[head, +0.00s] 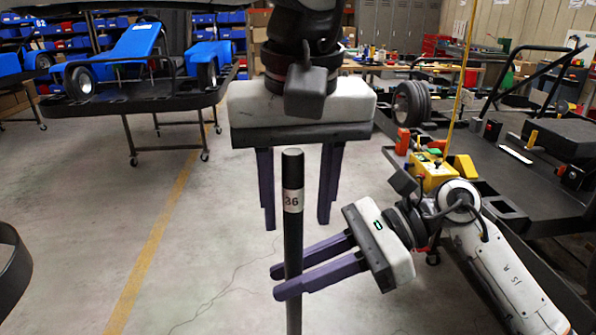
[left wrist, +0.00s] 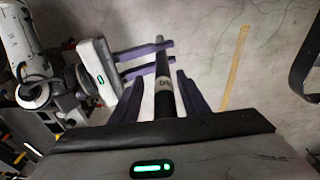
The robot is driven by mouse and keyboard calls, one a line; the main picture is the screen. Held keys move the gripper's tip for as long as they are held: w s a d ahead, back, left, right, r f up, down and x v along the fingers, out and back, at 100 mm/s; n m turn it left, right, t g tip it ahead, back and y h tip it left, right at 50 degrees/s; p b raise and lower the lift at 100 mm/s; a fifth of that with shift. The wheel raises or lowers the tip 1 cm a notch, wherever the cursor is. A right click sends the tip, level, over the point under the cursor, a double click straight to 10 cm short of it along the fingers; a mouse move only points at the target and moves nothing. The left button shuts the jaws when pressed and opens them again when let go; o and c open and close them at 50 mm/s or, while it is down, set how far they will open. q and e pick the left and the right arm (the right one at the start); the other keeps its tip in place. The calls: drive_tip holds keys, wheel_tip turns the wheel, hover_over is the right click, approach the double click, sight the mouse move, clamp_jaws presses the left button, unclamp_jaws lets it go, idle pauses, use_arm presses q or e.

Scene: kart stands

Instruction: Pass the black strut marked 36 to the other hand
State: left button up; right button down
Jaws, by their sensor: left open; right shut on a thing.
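The black strut (head: 292,240) stands upright in the head view, with a white band marked 36 near its top. My right gripper (head: 277,281) is shut on the strut below the band. My left gripper (head: 297,222) points down above and around the strut's top, its purple fingers open on either side. The strut's lower end runs out of the head view. In the left wrist view the strut (left wrist: 162,83) lies between my left fingers (left wrist: 160,90), apart from both, and my right gripper (left wrist: 160,55) holds it farther off.
The grey floor in the middle is clear.

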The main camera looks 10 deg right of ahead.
use_arm(q)
drive_tip(key=shift+w+f, duration=0.1)
drive_tip(key=shift+f, duration=0.45)
drive_tip(key=shift+d, duration=0.1)
clamp_jaws()
drive_tip(key=shift+r, duration=0.1)
use_arm(e)
drive_tip(key=c, duration=1.5)
unclamp_jaws()
